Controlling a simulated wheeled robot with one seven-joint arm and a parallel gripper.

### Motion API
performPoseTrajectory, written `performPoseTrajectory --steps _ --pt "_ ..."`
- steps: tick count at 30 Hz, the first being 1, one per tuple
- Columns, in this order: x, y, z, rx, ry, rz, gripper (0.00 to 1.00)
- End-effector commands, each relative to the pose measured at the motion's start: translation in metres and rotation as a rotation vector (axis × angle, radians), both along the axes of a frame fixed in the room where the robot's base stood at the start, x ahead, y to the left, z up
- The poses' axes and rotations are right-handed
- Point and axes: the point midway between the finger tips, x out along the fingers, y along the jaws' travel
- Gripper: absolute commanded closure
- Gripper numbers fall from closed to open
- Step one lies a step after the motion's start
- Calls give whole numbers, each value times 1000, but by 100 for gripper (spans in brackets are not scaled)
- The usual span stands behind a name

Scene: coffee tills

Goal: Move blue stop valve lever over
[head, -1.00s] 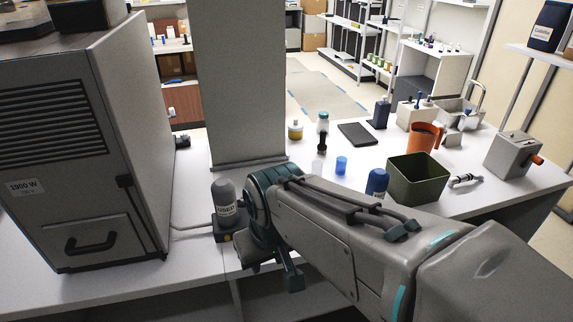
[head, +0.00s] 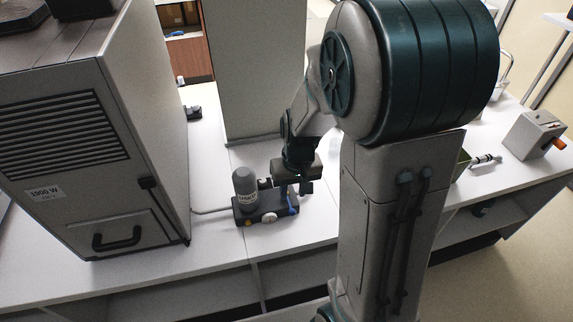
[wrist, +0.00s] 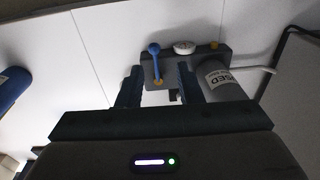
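The blue stop valve lever (wrist: 156,60) has a round knob and stands out from a dark block (wrist: 208,62) in the wrist view. In the head view the block (head: 266,207) sits on the white bench, and a bit of the blue lever (head: 294,209) shows at its right end. The block also carries a grey labelled cylinder (head: 244,186) and a white round dial (head: 269,217). My gripper (wrist: 158,74) is open, with one finger on each side of the lever in the wrist view. I cannot tell whether a finger touches it.
A large grey cabinet (head: 75,160) stands left, joined to the block by a pale pipe (head: 212,210). A grey pillar (head: 255,75) rises behind. A grey box with an orange knob (head: 535,132) stands right. A blue bottle (wrist: 12,88) lies at the wrist view's left. My arm hides much of the bench.

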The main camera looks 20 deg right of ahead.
Motion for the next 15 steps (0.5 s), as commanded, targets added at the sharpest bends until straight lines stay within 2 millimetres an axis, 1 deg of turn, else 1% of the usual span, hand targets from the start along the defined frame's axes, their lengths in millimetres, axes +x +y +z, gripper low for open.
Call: performPoseTrajectory --steps 3,6,15 --pt "11 -1 -12 -20 35 3 67" --pt "18 -3 -23 -34 50 5 67" --pt "23 -5 -41 -48 60 7 67"
